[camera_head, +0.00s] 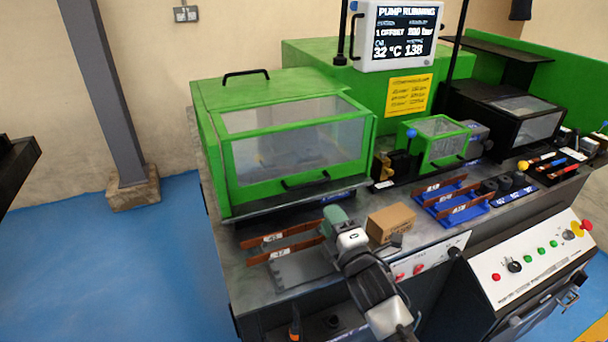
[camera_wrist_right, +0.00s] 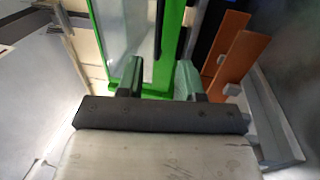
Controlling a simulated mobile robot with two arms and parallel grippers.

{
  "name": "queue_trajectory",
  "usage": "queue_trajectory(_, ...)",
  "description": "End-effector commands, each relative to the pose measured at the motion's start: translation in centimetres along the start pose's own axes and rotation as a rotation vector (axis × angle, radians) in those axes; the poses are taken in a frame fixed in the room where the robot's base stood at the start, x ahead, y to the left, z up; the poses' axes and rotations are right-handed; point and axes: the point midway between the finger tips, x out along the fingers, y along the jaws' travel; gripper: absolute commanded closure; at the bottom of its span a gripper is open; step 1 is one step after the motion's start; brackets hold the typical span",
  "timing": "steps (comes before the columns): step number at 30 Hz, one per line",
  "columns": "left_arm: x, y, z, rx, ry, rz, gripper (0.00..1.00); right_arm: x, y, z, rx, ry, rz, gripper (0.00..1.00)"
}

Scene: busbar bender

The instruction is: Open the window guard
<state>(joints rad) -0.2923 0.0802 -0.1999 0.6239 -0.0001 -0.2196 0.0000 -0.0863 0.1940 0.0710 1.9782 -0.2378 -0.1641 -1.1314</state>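The large green-framed window guard (camera_head: 228,160) with clear panels stands at the left of the machine bench and looks closed. A black handle (camera_head: 305,181) sits on its lower front edge, and another handle (camera_head: 246,76) is on the green top behind. My right gripper (camera_head: 333,214) is in front of and below the lower handle, apart from it. In the right wrist view its two greenish fingers (camera_wrist_right: 157,78) are spread with nothing gripped between them. Green frame and clear panel (camera_wrist_right: 130,45) show beyond the fingers. My left gripper is in neither view.
Copper bars (camera_head: 275,238) lie on a grey holder beside my right gripper. A cardboard box (camera_head: 390,222) and a blue rack (camera_head: 450,203) stand to the right. A smaller green guard (camera_head: 440,140) and a black-framed guard (camera_head: 520,118) are further right. A monitor (camera_head: 395,35) stands above.

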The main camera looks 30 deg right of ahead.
Motion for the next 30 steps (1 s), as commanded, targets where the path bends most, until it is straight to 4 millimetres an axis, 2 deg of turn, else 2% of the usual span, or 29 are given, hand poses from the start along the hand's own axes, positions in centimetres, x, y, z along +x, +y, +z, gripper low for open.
queue_trajectory(5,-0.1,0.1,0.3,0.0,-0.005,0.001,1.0,0.4,0.1,0.0,-0.009,0.001,0.008,0.64)
queue_trajectory(8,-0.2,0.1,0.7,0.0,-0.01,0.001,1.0,1.4,0.2,0.1,-0.008,0.001,0.009,0.64)
queue_trajectory(14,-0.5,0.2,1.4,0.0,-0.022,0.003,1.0,5.1,0.3,0.0,-0.007,0.001,0.009,0.64)
queue_trajectory(18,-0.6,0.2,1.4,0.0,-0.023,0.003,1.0,7.7,0.3,0.0,-0.007,0.001,0.008,0.64)
queue_trajectory(22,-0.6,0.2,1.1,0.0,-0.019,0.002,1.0,9.5,0.2,0.0,-0.006,0.001,0.008,0.64)
queue_trajectory(30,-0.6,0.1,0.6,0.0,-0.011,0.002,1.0,10.9,0.1,0.0,-0.007,0.001,0.006,0.64)
